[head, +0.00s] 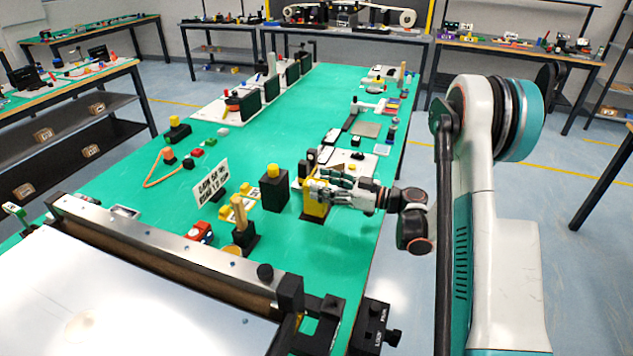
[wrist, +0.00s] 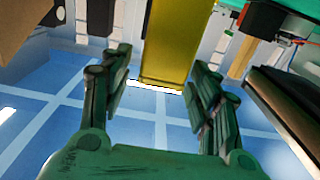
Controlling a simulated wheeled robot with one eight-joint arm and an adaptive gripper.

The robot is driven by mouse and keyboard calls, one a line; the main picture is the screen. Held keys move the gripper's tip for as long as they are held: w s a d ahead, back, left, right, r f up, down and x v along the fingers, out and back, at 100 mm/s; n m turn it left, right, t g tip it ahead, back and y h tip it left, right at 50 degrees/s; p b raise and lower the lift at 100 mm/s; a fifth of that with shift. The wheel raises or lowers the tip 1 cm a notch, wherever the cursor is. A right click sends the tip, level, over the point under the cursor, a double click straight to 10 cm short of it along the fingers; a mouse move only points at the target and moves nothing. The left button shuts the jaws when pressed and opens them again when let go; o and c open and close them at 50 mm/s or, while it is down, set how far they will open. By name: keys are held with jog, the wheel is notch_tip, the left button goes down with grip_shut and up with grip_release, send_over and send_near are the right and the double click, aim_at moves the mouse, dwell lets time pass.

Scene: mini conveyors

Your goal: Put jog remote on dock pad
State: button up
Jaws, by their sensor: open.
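A yellow upright body (head: 314,208), perhaps the jog remote, stands on the green table at my gripper's fingertips; its upper part is partly hidden by the fingers. In the wrist view the yellow body (wrist: 165,45) shows between and beyond the two fingers, with a visible gap on each side. My gripper (head: 325,190) reaches in from the right; in the wrist view my gripper (wrist: 160,90) is open and empty. A flat grey plate (head: 366,129) lies farther back on the table; I cannot tell whether it is the dock pad.
A black box with a yellow button (head: 273,190) stands just left of the yellow body. A printed white sign (head: 212,184) and a wooden-handled tool (head: 240,222) stand farther left. A metal-edged conveyor (head: 150,240) fills the front left. The table's middle (head: 310,110) is clear.

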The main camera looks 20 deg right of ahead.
jog(key=p+v, duration=0.2)
jog(key=v, duration=0.7)
jog(key=shift+s+d, duration=0.15)
